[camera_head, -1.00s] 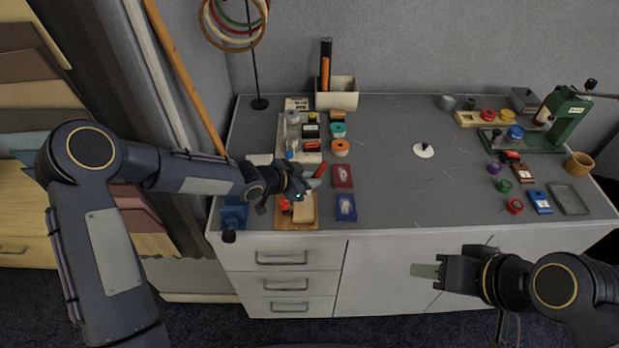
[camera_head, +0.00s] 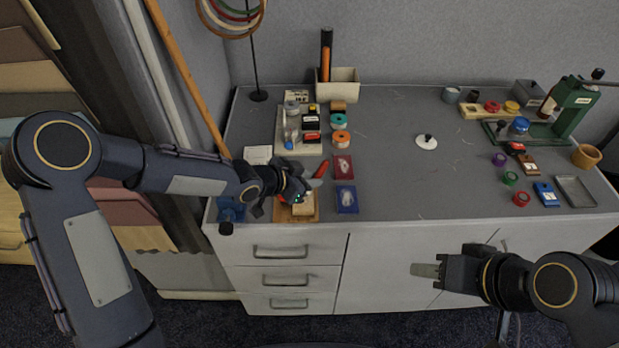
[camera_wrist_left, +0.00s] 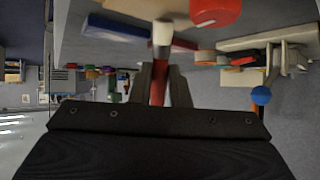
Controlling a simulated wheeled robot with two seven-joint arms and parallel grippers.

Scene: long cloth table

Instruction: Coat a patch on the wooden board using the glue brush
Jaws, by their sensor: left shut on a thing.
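My left gripper (camera_head: 300,192) is shut on the glue brush, whose red handle (camera_head: 320,170) sticks up to the right of the fingers. In the left wrist view, the red handle (camera_wrist_left: 158,92) stands between the fingers and the pale brush tip (camera_wrist_left: 162,34) points away from me. The wooden board (camera_head: 312,214) lies at the table's front left edge, partly hidden under my gripper, with a paler patch or block (camera_head: 302,209) on it. A red round thing (camera_wrist_left: 216,11) is close to the brush tip. Whether the tip touches the board is unclear. My right gripper (camera_head: 427,270) hangs in front of the cabinet, away from the board.
A red card (camera_head: 342,166) and a blue card (camera_head: 346,199) lie right of the board. A tray (camera_head: 322,140) of small jars and spools stands behind. A blue item (camera_head: 231,209) sits at the left corner.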

